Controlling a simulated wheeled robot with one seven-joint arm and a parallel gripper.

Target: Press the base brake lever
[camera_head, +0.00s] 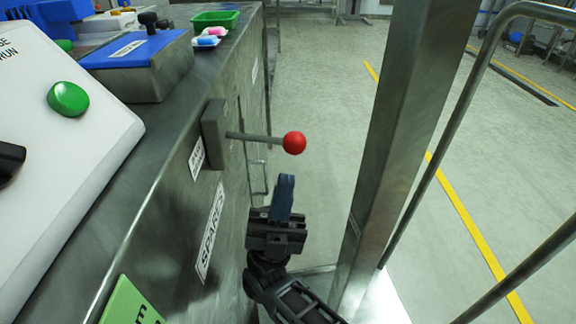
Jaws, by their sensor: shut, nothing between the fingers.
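The lever is a grey rod with a red ball knob (294,142) that sticks out to the right from a grey mounting plate (214,133) on the cabinet's side. I cannot read the label below the plate, so I cannot tell whether this is the base brake lever. My gripper (285,180) points upward with its fingers together and nothing between them. In the picture it is just below the red knob, and a gap shows between them. The depth between the two is hard to judge.
A white panel with a green button (68,98) and a green tray (214,19) are on top. A steel post (405,130) and rails (455,120) stand close on the right. Open floor lies beyond.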

